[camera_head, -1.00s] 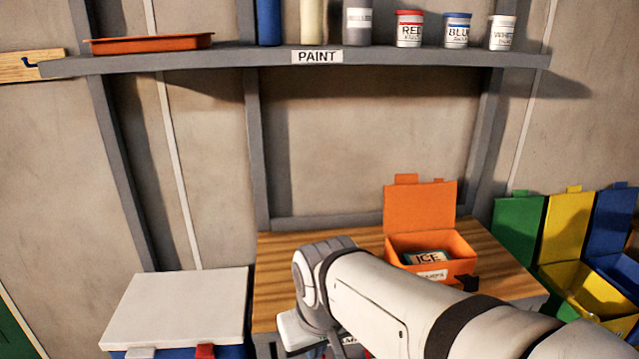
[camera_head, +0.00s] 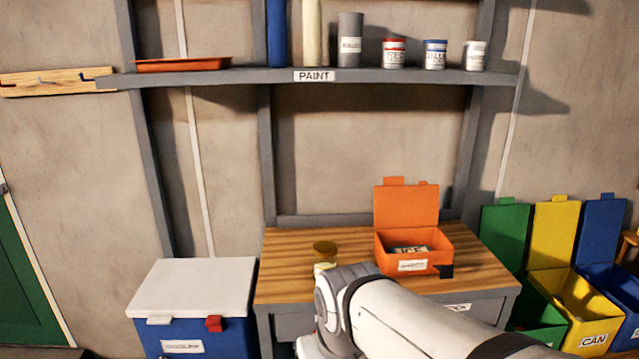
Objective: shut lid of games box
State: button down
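The games box is an orange box (camera_head: 435,262) with a pale label on its front, standing on the wooden table. Its orange lid (camera_head: 406,205) stands open, upright at the back, with small tabs on its top edge. Inside lies something with the letters ICE (camera_head: 409,250). My white arm comes in from the lower right, in front of the table, and its bent joint lies to the left of and below the box. My gripper is not in view, so I cannot see its fingers.
A yellowish jar (camera_head: 325,256) stands on the table (camera_head: 290,240), left of the box. A blue cooler with a white lid (camera_head: 193,287) is at left. Green, yellow and blue bins (camera_head: 590,335) stand at right. The paint shelf (camera_head: 240,78) runs above.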

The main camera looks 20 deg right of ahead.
aim_at(397, 205)
jog(key=z, duration=0.15)
jog(key=i, duration=0.9)
jog(key=u, duration=0.1)
